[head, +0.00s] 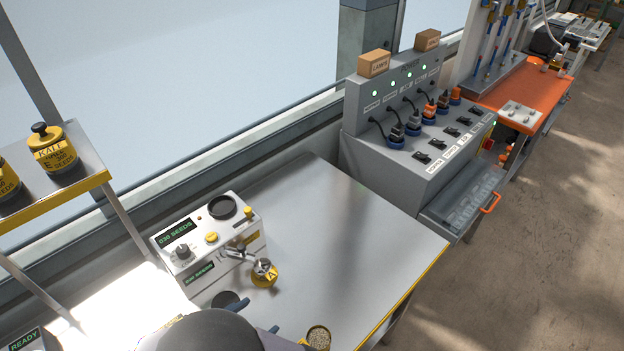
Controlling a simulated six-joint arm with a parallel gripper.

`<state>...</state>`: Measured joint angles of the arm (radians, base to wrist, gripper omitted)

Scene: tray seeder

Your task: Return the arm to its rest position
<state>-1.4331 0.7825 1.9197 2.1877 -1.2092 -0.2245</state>
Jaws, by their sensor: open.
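My arm's dark rounded link fills the bottom middle of the head view and hides part of the bench. My gripper (256,317) shows just beyond it as two blue fingertips, apart, with nothing seen between them. The grey-white seeder unit (212,243) stands ahead of the gripper on the metal bench.
A yellow container of seeds (318,338) is at the bottom edge. A shelf at left holds a yellow KALE jar (54,150). A grey power console (405,160) stands at the back right. The bench's right side (350,240) is clear.

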